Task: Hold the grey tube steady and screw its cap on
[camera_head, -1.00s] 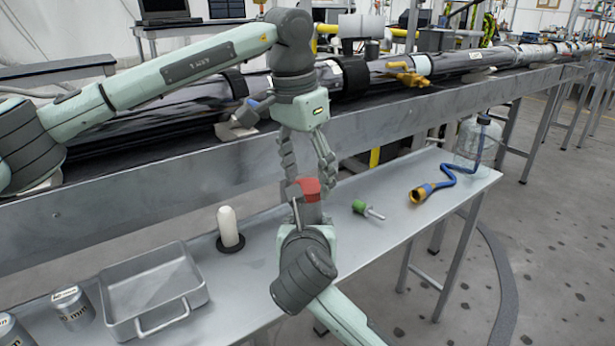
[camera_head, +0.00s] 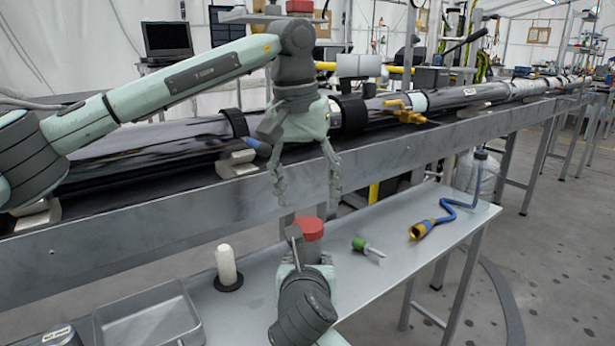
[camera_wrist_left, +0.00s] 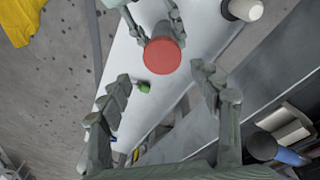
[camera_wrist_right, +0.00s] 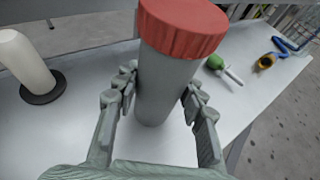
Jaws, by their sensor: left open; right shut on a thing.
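The grey tube (camera_wrist_right: 166,85) stands upright with a red cap (camera_wrist_right: 184,27) on its top end. My right gripper (camera_wrist_right: 158,98) is shut on the tube's body below the cap. In the head view the red cap (camera_head: 309,229) shows just above my right gripper (camera_head: 305,255), which hides most of the tube. My left gripper (camera_head: 307,195) is open and empty above the cap, apart from it. In the left wrist view the cap (camera_wrist_left: 162,55) lies beyond the open fingers (camera_wrist_left: 165,95). How far the cap is threaded cannot be told.
A white cylinder on a black base (camera_head: 227,268) stands left of the tube. A green-handled tool (camera_head: 366,246) and a yellow-and-blue hose fitting (camera_head: 423,229) lie to the right. A metal tray (camera_head: 150,318) is front left. The long bench with dark pipes (camera_head: 170,150) runs behind.

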